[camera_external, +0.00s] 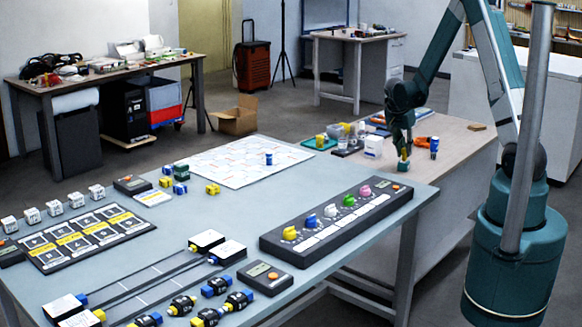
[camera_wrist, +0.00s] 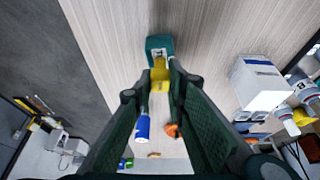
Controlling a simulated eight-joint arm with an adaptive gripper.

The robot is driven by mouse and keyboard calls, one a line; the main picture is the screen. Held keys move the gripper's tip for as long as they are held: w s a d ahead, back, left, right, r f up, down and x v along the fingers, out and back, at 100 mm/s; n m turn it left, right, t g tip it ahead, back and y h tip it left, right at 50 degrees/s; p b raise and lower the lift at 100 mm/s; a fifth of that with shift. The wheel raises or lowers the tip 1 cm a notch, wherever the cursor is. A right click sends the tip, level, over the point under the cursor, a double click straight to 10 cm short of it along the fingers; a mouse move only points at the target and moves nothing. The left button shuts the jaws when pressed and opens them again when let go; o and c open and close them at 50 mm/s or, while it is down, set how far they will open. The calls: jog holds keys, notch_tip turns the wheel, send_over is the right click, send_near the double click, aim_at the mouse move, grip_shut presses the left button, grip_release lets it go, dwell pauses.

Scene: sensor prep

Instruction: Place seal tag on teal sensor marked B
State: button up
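A teal block (camera_wrist: 160,44) with a pale marked label, probably the sensor, stands on the wooden table near the top of the wrist view; its letter is too small to read surely. In the external view, the teal block (camera_external: 403,167) is directly below my gripper (camera_external: 402,148). In the wrist view, my gripper (camera_wrist: 160,72) has its fingertips close on both sides of a small yellow piece (camera_wrist: 160,77), which looks like the seal tag. The yellow piece is against or just above the teal block's near side; I cannot tell if they touch.
A blue cylinder (camera_external: 434,148) and an orange item (camera_external: 421,141) are close by. A white box (camera_external: 373,146) stands left of my gripper. A teal tray (camera_external: 320,143) lies farther left. Bare wood (camera_external: 455,128) is free to the right.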

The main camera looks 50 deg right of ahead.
jog(key=shift+f, duration=0.15)
jog(key=o, duration=0.6)
jog(key=shift+o, duration=0.2)
jog(key=shift+r, duration=0.2)
jog(key=p+v, duration=0.1)
jog(key=v, duration=1.1)
jog(key=shift+p, duration=0.4)
jog(key=shift+a, duration=0.1)
